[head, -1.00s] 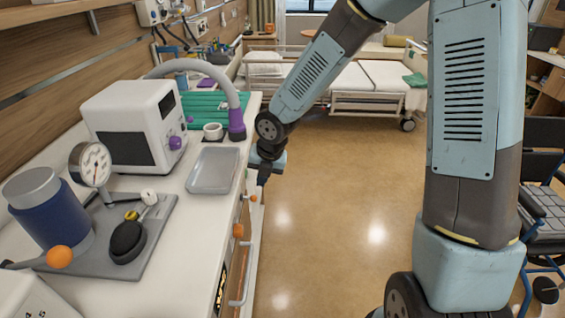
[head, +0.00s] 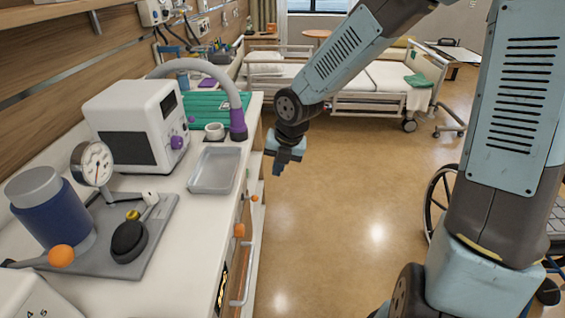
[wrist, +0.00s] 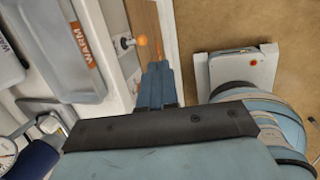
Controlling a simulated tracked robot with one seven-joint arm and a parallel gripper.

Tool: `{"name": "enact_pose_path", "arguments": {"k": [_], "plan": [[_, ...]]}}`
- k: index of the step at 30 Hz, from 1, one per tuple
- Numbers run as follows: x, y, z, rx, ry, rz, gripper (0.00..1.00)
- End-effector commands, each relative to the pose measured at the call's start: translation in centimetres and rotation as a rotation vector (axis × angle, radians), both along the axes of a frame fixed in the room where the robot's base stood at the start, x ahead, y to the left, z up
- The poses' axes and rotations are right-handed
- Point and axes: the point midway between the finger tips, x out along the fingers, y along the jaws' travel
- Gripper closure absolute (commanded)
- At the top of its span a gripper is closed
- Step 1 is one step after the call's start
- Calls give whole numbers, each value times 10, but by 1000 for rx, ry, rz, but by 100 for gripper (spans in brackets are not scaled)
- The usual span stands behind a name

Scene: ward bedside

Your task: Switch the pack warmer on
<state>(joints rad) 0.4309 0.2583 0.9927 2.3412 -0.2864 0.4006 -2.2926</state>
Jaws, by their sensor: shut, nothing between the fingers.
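A shallow grey tray (head: 215,170) lies near the counter's front edge. In the wrist view the tray (wrist: 72,40) has an orange label reading WARM (wrist: 82,45) beside it. A small lever with an orange ball tip (wrist: 141,41) sticks out from the counter front near that label; an orange tip also shows in the head view (head: 254,198). Its on or off state cannot be told. My gripper (head: 277,170) is shut and empty, pointing down over the floor just right of the counter front. In the wrist view its fingertips (wrist: 159,66) are just below the orange tip, apparently apart from it.
On the counter (head: 180,255) stand a white box with a purple knob (head: 135,125), a purple-ended hose (head: 238,122) and a blue jar with a gauge (head: 50,210). The floor (head: 340,220) to the right is open.

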Motion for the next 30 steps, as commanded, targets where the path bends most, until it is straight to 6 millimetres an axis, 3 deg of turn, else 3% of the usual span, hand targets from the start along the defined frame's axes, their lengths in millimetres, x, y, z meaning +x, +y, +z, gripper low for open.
{"name": "enact_pose_path", "arguments": {"k": [12,30], "plan": [[-4,-12,15,0,-1,-1,100],[-5,-17,18,-6,2,-25,100]]}}
